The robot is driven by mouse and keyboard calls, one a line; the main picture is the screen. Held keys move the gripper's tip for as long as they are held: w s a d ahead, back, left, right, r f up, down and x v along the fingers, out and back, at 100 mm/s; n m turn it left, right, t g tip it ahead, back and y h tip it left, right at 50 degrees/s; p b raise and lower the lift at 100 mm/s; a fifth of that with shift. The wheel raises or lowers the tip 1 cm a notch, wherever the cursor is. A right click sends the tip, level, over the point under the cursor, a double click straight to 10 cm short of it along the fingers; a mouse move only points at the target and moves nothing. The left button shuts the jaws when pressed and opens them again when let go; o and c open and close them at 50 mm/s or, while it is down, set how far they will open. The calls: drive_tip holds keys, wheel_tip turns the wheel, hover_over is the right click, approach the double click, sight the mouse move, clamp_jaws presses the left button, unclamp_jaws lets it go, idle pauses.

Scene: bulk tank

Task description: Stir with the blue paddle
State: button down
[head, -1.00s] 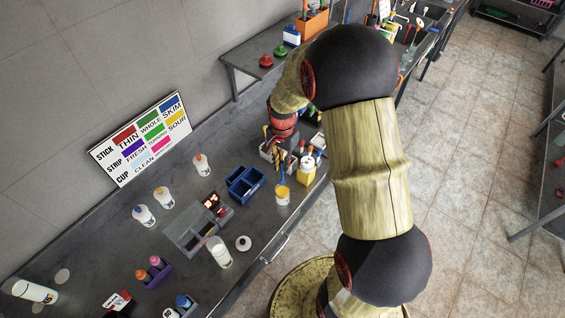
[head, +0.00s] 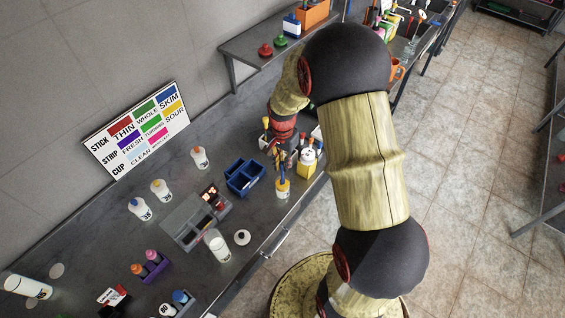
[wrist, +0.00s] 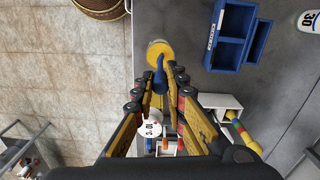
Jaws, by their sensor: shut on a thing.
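The blue paddle (wrist: 159,80) is between the fingers of my gripper (wrist: 160,88), which is shut on its handle. In the head view the paddle (head: 281,175) points down at a cup with a yellow band (head: 283,189). In the wrist view the paddle's lower end overlaps the yellow round of the cup (wrist: 160,49). How deep the end sits in the cup is hidden. My gripper (head: 279,157) is just above the cup near the bench's front edge.
A blue divided bin (head: 245,178) stands left of the cup. A white and yellow jar (head: 308,158) is close on the right. The bench front edge is near.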

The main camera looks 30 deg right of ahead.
drive_tip(key=shift+f+b, duration=1.4)
drive_tip(key=shift+f, duration=1)
drive_tip(key=shift+a, duration=0.15)
